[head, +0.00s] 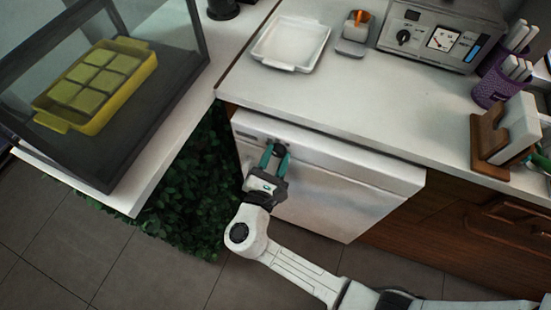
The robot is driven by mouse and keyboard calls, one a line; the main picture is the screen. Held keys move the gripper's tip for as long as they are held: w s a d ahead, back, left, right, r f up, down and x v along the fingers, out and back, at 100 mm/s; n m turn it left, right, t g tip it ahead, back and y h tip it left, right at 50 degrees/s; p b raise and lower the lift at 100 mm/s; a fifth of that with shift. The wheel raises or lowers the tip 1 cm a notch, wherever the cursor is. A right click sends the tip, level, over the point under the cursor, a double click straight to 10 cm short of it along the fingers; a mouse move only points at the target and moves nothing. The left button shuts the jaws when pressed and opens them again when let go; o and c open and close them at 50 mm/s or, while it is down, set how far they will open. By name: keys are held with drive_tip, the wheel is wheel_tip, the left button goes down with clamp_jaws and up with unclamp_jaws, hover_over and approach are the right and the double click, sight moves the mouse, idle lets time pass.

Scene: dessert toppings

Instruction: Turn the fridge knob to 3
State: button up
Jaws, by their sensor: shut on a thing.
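The small white fridge (345,200) sits under the counter, its door facing my arm. My gripper (276,148) has its teal fingers against the strip along the top of the fridge front, left of its middle. The fingers are shut on the fridge knob, which they largely hide. The knob's marks and its setting are too small and covered to read.
The white counter (345,100) overhangs the fridge. A white tray (290,43), a grey device with a dial (404,37) and purple cups stand on it. A glass case at left holds a yellow tray (140,75). Green foliage (190,180) lies left of the fridge.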

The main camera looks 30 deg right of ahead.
drive_tip(key=m+b, duration=0.2)
drive_tip(key=m, duration=0.1)
drive_tip(key=shift+f+b, duration=0.2)
drive_tip(key=shift+b, duration=0.15)
drive_tip(key=shift+m+b, duration=1)
drive_tip(key=shift+m, duration=0.5)
drive_tip(key=shift+r+m, duration=0.1)
drive_tip(key=shift+m, duration=0.2)
drive_tip(key=o, duration=1)
drive_tip(key=shift+o, duration=0.2)
drive_tip(key=v, duration=1)
drive_tip(key=shift+s+a+b, duration=0.2)
drive_tip(key=shift+a+b, duration=0.1)
drive_tip(key=shift+a, duration=0.05)
